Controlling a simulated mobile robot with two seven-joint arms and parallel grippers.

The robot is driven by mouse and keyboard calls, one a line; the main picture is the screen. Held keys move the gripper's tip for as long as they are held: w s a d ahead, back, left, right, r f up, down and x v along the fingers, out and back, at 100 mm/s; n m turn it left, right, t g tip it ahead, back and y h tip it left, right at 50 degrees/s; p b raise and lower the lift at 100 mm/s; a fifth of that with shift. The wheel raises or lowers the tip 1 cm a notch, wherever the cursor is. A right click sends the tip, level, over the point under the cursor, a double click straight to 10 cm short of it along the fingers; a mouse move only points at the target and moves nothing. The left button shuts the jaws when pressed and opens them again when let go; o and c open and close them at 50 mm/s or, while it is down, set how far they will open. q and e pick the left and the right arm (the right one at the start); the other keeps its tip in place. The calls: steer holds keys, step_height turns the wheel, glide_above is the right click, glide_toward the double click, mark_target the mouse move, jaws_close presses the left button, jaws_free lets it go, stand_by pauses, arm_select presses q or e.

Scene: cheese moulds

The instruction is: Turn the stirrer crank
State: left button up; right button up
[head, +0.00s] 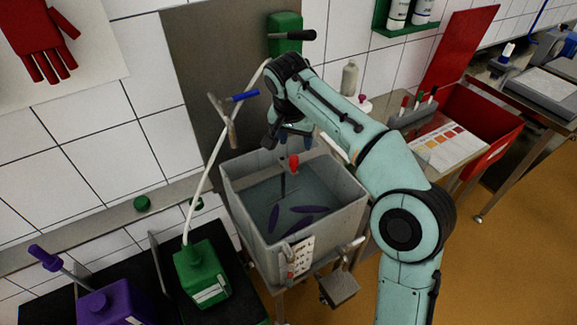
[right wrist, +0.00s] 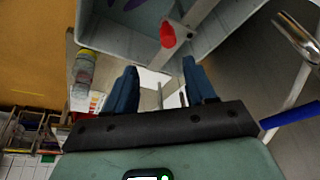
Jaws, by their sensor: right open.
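The stirrer crank shows a red knob (head: 294,162) above the grey vat (head: 349,187). In the right wrist view the red knob (right wrist: 168,36) sits on a pale grey bar that crosses the vat's rim. The vat holds bluish liquid with several purple shapes in it. My right gripper (head: 293,140) is over the vat's back edge, close behind the knob. In the right wrist view its blue fingers (right wrist: 161,72) are apart, with nothing held between them, and the knob lies beyond the tips. Its fingertips are partly hard to make out in the head view. My left gripper is not in view.
A blue-handled tap (head: 243,96) stands behind the vat. A green canister (head: 201,275) with a white hose and a purple jug (head: 108,304) stand at lower left. A side table (head: 437,140) with pens and a colour chart and a red bin (head: 487,108) are right.

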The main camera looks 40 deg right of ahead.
mark_target(293, 157)
steer(key=shift+n+t, duration=0.4)
steer(key=shift+n, duration=0.4)
steer(key=x, duration=0.4)
steer(key=b+x, duration=0.1)
steer(key=x, duration=0.2)
steer(key=b+x, duration=0.1)
steer(key=x, duration=0.3)
steer(key=shift+w+a+f, duration=0.3)
steer(key=shift+w, duration=0.05)
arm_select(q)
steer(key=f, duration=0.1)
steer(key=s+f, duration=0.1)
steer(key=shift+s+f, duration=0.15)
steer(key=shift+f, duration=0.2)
arm_select(e)
jaws_close()
